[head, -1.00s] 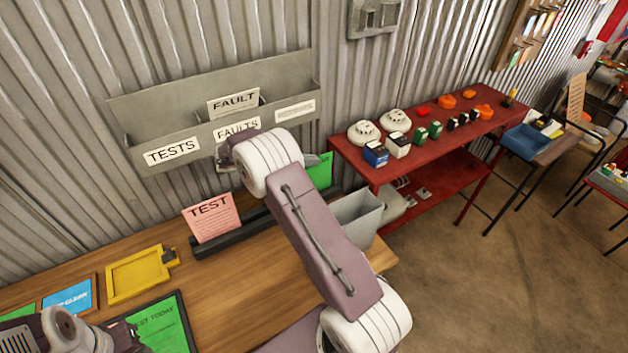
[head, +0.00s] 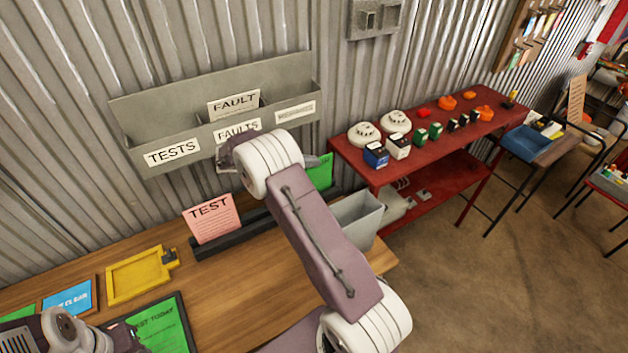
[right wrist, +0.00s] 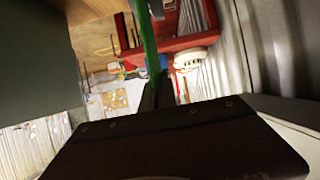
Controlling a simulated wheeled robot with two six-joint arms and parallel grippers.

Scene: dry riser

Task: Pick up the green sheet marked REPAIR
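A green sheet (head: 322,174) stands at the right end of the black rack (head: 234,239) on the wooden bench. My right wrist hides part of it, and its marking cannot be read. My right gripper (head: 314,161) is at the sheet's upper part, mostly hidden behind its own wrist in the head view. In the right wrist view the green sheet (right wrist: 148,38) shows edge-on, running into the close-set dark fingers (right wrist: 153,88), which appear shut on it. My left arm shows only partly at the bottom left; its fingertips cannot be made out.
A pink TEST sheet (head: 211,219) stands in the rack's left part. A grey wall holder (head: 130,103) with TESTS and FAULTS labels hangs behind. A grey bin (head: 358,222) is right of the rack. A yellow tray (head: 138,277) and green-sheeted board (head: 187,312) lie left.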

